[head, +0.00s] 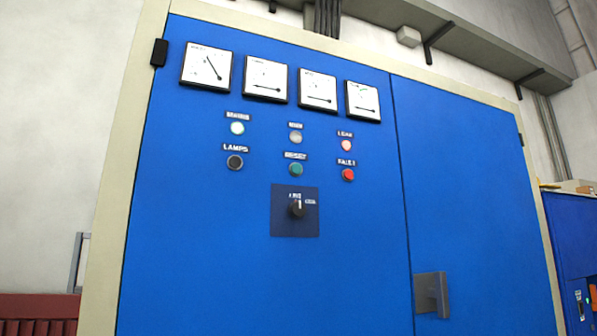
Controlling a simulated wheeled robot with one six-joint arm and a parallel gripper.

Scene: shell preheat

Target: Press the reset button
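The reset button (295,170) is a round green button in a dark ring on the blue cabinet door (210,260). A small label above it appears to read "RESET". It sits in the middle of the lower row of round controls, between a black one (235,162) under "LAMPS" and a red one (348,174) under a label that is hard to read. A black rotary switch (297,208) on a dark square plate is just below it. Nothing covers the button. My gripper is not in view.
Several white dial gauges (206,66) line the top of the door. A grey handle (431,294) projects at lower right. A second blue cabinet (573,240) stands far right.

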